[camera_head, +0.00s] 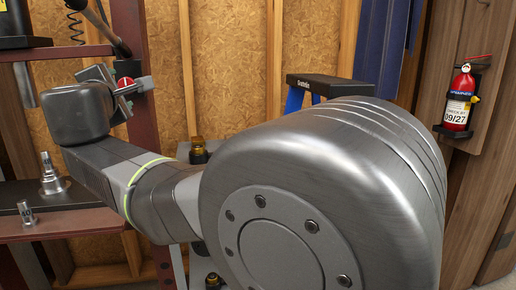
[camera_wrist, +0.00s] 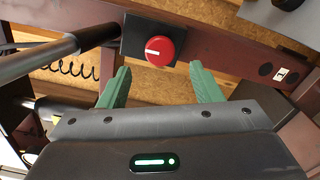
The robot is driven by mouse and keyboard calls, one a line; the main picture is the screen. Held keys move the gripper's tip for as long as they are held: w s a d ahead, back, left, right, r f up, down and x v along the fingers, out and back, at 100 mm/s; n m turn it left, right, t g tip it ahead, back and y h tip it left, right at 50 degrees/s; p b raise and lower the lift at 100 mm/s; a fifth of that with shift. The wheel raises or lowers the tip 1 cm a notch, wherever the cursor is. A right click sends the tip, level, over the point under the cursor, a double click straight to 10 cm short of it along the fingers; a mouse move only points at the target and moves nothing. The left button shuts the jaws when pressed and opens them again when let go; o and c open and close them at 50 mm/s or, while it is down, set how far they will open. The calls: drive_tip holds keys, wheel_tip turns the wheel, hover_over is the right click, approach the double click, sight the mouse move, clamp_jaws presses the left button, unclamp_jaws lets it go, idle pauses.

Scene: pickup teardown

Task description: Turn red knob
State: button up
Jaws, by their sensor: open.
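The red knob (camera_wrist: 160,50) is round with a white line on its face and sits on a black plate (camera_wrist: 133,38) on a dark red metal beam in the wrist view. My gripper (camera_wrist: 157,85) is open, with its two green fingers apart, one below left and one below right of the knob. The fingers look empty and no contact with the knob shows. In the head view the knob (camera_head: 125,83) shows as a small red patch, partly hidden by my gripper (camera_head: 132,88) in front of the red post.
A dark bar (camera_wrist: 75,42) runs close to the left of the knob. A red bench (camera_head: 70,223) with metal fittings stands at the left in the head view. A black-topped stepladder (camera_head: 335,85) and a fire extinguisher (camera_head: 460,98) are to the right.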

sight(126, 86)
drive_tip(key=v, duration=0.8)
drive_tip(key=shift+n, duration=0.3)
drive_tip(key=p+x, duration=0.1)
drive_tip(key=x, duration=1.3)
drive_tip(key=shift+w+r, duration=0.1)
drive_tip(key=shift+r, duration=0.1)
drive_tip(key=shift+n+p, duration=0.4)
drive_tip(key=shift+p, duration=0.05)
drive_tip(key=n+p, duration=0.5)
drive_tip(key=p, duration=0.2)
drive_tip(key=shift+n, duration=0.3)
drive_tip(key=n+p, duration=0.4)
drive_tip(key=p, duration=0.4)
drive_tip(key=shift+n, duration=0.3)
drive_tip(key=n+p, duration=0.2)
drive_tip(key=p, duration=0.1)
drive_tip(key=shift+f+p, duration=0.15)
drive_tip(key=shift+p, duration=0.25)
drive_tip(key=shift+s+d+f, duration=0.1)
drive_tip(key=shift+s+d, duration=0.1)
drive_tip(key=shift+s, duration=0.5)
